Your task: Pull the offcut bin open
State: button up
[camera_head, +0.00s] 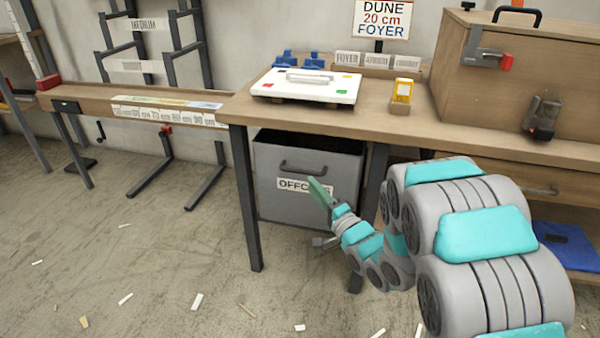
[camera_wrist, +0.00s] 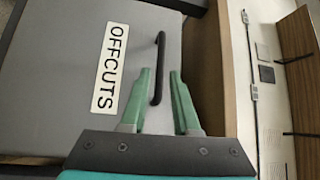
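The offcut bin (camera_head: 264,183) is a grey box under the workbench, with a dark bar handle (camera_head: 303,169) near its top and a white label reading OFFCUTS. In the wrist view the bin front (camera_wrist: 60,60), the label (camera_wrist: 110,67) and the handle (camera_wrist: 158,68) show from close up, turned sideways. My gripper (camera_head: 318,190) is in front of the bin, by the label and below the handle in the head view. In the wrist view its green fingers (camera_wrist: 162,80) are apart, with the handle showing in the gap between the tips. Whether they touch it I cannot tell.
The workbench (camera_head: 250,112) has dark legs (camera_head: 244,200) on both sides of the bin. A blue item (camera_head: 566,246) lies at the lower right. The floor (camera_head: 190,270) before the bin is open, with scattered offcuts.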

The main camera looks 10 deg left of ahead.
aim_at(300, 171)
jog(key=shift+x, duration=3.85)
jog(key=shift+c, duration=0.2)
grip_shut()
